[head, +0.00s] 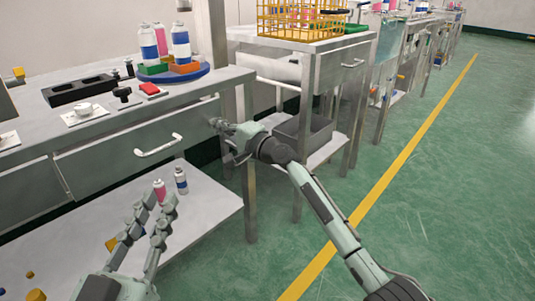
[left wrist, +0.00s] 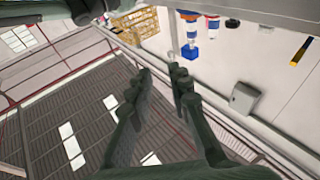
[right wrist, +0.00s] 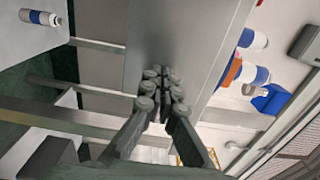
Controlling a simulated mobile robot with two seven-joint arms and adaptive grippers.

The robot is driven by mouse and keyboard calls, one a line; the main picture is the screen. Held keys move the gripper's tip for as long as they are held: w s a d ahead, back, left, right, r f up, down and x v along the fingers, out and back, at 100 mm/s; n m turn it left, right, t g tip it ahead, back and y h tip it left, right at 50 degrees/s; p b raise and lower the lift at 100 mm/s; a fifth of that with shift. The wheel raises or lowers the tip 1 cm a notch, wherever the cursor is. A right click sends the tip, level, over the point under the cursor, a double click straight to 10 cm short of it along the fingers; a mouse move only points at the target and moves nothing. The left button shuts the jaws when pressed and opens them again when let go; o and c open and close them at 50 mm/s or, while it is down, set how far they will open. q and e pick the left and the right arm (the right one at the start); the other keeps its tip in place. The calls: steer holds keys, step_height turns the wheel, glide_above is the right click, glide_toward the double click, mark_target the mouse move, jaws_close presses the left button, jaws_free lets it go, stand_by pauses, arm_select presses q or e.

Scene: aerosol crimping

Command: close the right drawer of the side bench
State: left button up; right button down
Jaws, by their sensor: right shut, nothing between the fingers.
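The right drawer (head: 115,160) of the side bench has a plain grey front with a white bar handle (head: 158,147). Its front looks close to the bench face; I cannot tell whether a small gap remains. My right gripper (head: 219,123) is shut and empty at the right end of the drawer front, right of the handle. In the right wrist view its fingertips (right wrist: 162,84) meet or nearly meet a grey panel (right wrist: 185,45); contact is unclear. My left gripper (head: 155,208) is open and empty, low in front of the bench, with its fingers apart in the left wrist view (left wrist: 162,78).
The bench top holds spray cans (head: 149,45) on a blue round tray (head: 172,80), a black block (head: 80,90) and buttons. A second table with a yellow basket (head: 290,20) stands right. The green floor is clear.

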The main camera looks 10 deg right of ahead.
arm_select(q)
steer(key=shift+s+a+r+t+h, duration=0.1)
steer(key=shift+r+t+h, duration=0.25)
steer(key=shift+r, duration=0.4)
steer(key=shift+s+r+t+h, duration=0.15)
steer(key=shift+r+t, duration=0.3)
steer(key=shift+r, duration=0.25)
